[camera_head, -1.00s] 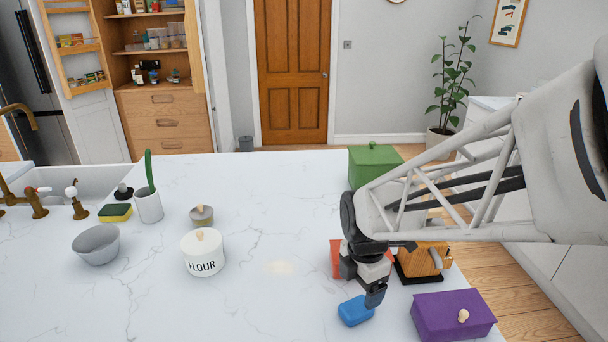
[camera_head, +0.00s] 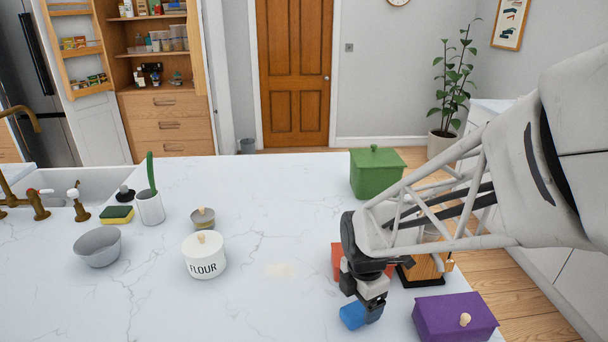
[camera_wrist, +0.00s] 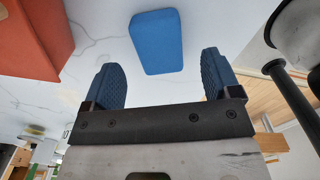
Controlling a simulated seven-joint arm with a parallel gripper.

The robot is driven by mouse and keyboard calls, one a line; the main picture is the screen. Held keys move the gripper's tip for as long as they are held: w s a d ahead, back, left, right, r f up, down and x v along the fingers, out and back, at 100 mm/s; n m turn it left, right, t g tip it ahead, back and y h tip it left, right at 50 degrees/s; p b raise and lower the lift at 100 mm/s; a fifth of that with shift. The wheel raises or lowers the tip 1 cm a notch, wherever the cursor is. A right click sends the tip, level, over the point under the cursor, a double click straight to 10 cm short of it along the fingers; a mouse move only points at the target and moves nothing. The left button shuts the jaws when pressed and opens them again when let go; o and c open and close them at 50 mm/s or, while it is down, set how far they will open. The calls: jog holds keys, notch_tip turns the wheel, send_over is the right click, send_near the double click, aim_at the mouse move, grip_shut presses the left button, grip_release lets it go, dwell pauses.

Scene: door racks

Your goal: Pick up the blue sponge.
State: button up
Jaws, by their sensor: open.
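The blue sponge (camera_head: 351,315) lies on the white marble counter near its front, partly hidden by my gripper (camera_head: 362,310) in the head view. In the wrist view the blue sponge (camera_wrist: 157,41) shows whole, ahead of the fingertips and centred between their lines. My gripper (camera_wrist: 162,75) is open and empty, with its two dark blue fingers apart. I cannot tell the exact gap between fingertips and sponge.
A purple lidded box (camera_head: 455,318) stands close to the right, and a red-orange block (camera_head: 340,262) stands just behind my gripper. A wooden thing (camera_head: 425,270), a green box (camera_head: 376,172) and a flour jar (camera_head: 204,256) stand farther off. The counter left of the sponge is clear.

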aim_at(358, 309)
jog(key=shift+f, duration=2.05)
jog(key=shift+c, duration=0.5)
jog(key=c, duration=1)
jog(key=shift+r, duration=0.1)
jog(key=shift+r, duration=0.8)
notch_tip(358, 309, up, 2)
jog(key=shift+s, duration=0.1)
jog(key=s, duration=0.5)
jog(key=s+r, duration=0.1)
jog(key=s, duration=0.4)
jog(key=s+d, duration=0.1)
jog(key=s, duration=0.4)
jog(key=shift+s+r, duration=0.15)
jog(key=shift+s, duration=0.2)
